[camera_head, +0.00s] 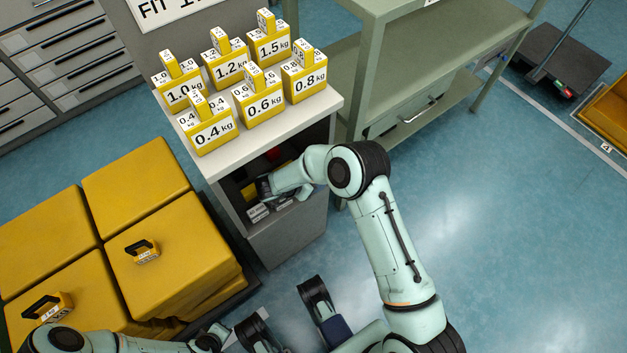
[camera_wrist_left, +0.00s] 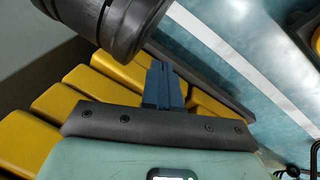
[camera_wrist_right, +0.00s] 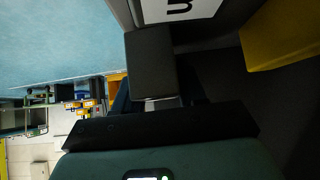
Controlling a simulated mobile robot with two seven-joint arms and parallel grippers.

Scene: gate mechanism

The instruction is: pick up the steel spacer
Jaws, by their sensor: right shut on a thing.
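My right gripper (camera_head: 264,188) reaches into the open compartment of the grey cabinet (camera_head: 290,235). In the right wrist view my right gripper (camera_wrist_right: 158,92) is shut on a dark grey block (camera_wrist_right: 152,60), which looks like the steel spacer. A lighter edge of the block shows near the fingers; the dark compartment hides other detail. In the head view the arm and gripper mostly hide the held block. Small light grey labelled blocks (camera_head: 258,212) sit at the compartment's front. My left gripper (camera_wrist_left: 163,82) is empty, its fingers together, low near the yellow blocks.
Several yellow labelled weights (camera_head: 210,130) stand on the cabinet top. Big yellow blocks (camera_head: 165,235) are stacked at left, two bearing small handled weights. A green shelf (camera_head: 430,90) stands right of the cabinet. A yellow block (camera_wrist_right: 285,38) is beside the right gripper.

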